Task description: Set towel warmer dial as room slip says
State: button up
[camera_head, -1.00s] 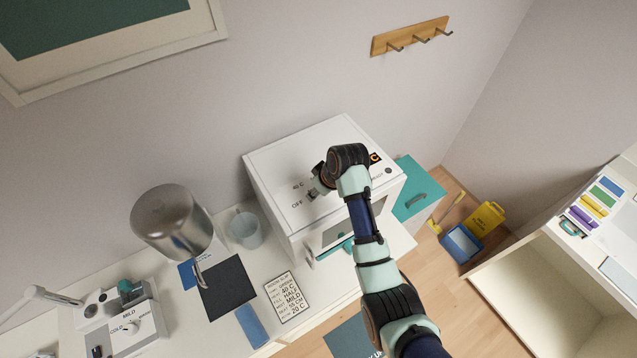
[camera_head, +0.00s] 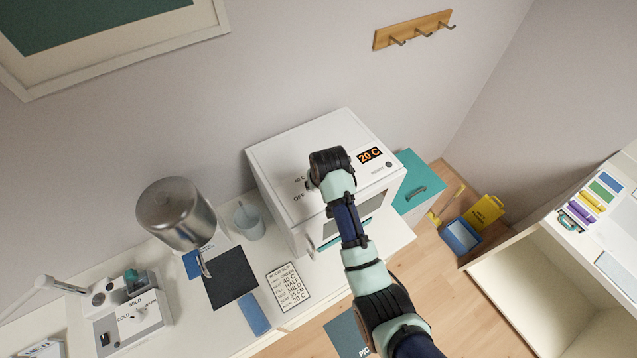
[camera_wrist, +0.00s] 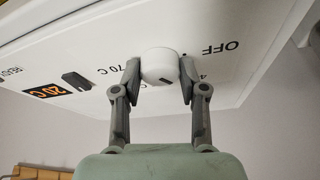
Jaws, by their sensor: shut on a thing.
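The towel warmer (camera_head: 290,150) is a white box on the counter with a lit display (camera_head: 370,155) reading 20 C. Its round white dial (camera_wrist: 159,64) shows in the wrist view, with a small dark mark on its near side. My gripper (camera_wrist: 160,75) is shut on the dial, one grey finger on each side. OFF, a partly hidden 40 C and 70 C are printed around it; I cannot tell which the dial points to. In the head view my wrist covers the dial. The room slip (camera_head: 288,287) lies on the counter; 40 C, HALF, MILD and 20 C are readable.
A steel lamp or pot-like vessel (camera_head: 174,212), a clear cup (camera_head: 248,222) and a dark mat (camera_head: 229,279) are left of the warmer. A control box (camera_head: 132,320) marked COLD and MILD stands far left. A teal cabinet (camera_head: 418,180) is at the right. A hook rail (camera_head: 412,30) hangs above.

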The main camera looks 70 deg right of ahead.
dwell(0.3)
jog(key=o, duration=1.2)
jog(key=shift+c, duration=0.2)
jog(key=v, duration=1.2)
jog(key=shift+w, duration=0.1)
jog(key=w+a+r+n+t, duration=0.1)
jog(key=w+a+n+t, duration=0.2)
jog(key=w+a, duration=0.7)
jog(key=a+r+n+t+y, duration=0.1)
jog(key=a+r+n+t, duration=0.1)
jog(key=a, duration=0.8)
jog(key=s+a+r+n+t+y, duration=0.1)
jog(key=a+r, duration=0.3)
jog(key=a, duration=0.6)
jog(key=a+r+n+t+y, duration=0.1)
jog(key=a+r+n+t, duration=0.2)
jog(key=a, duration=0.6)
jog(key=shift+s+a+n+t, duration=0.3)
jog(key=shift+a+n+t, duration=0.1)
jog(key=shift+n+t, duration=0.15)
